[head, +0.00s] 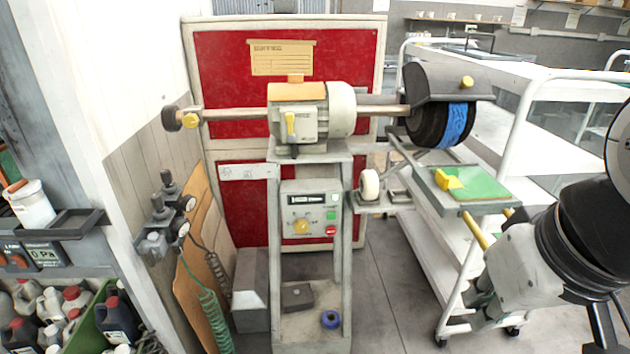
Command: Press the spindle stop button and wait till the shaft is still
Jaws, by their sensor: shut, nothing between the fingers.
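A buffing machine stands in the middle, its grey motor (300,118) on a stand. The shaft (238,115) runs out both sides, to a small dark wheel (172,119) at left and a black and blue brush (455,124) under a dark hood at right. One still picture cannot show whether the shaft turns. The control box (300,200) below has a yellow knob (301,226), a green button (331,215) and a red button (331,231). My gripper (603,325) is partly in view at lower right, shut and empty, well away from the box. Its fingertips are not clearly visible.
A small grey tray (440,200) with a green pad juts out below the brush. A white trolley (560,75) stands at right. A red cabinet (230,70) is behind the machine. Bottles and hoses crowd the left. Floor (395,290) shows right of the stand.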

